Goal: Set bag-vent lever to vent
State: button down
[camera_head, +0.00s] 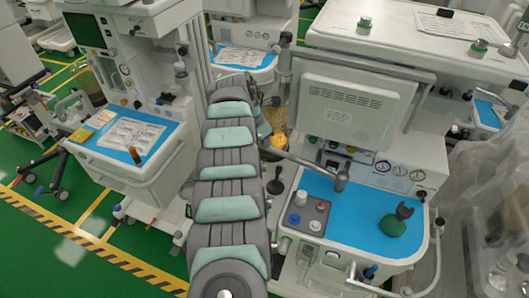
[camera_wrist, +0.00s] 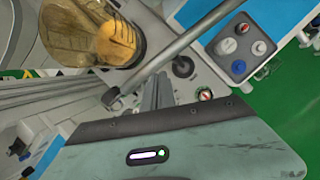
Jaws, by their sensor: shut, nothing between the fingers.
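My gripper (camera_wrist: 157,82) is shut and empty in the wrist view, its narrow grey fingers close together over the grey machine panel. Just right of the fingertips is a small black lever with a round base (camera_wrist: 183,66), which looks like the bag-vent lever. I cannot tell whether the fingers touch it or which setting it is at. A black knob on a stem (camera_head: 275,186), seemingly the same lever, shows right of my arm in the head view. My fingers are not clearly visible in the head view.
A grey rod (camera_wrist: 185,45) crosses close above the fingers, beside a clear dome with yellow contents (camera_wrist: 95,38). A red-and-white button (camera_wrist: 205,94) is right of the fingers.

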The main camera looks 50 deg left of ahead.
jog(key=shift+a+r, duration=0.1)
jog(key=shift+r, duration=0.5)
jog(key=shift+r, duration=0.1)
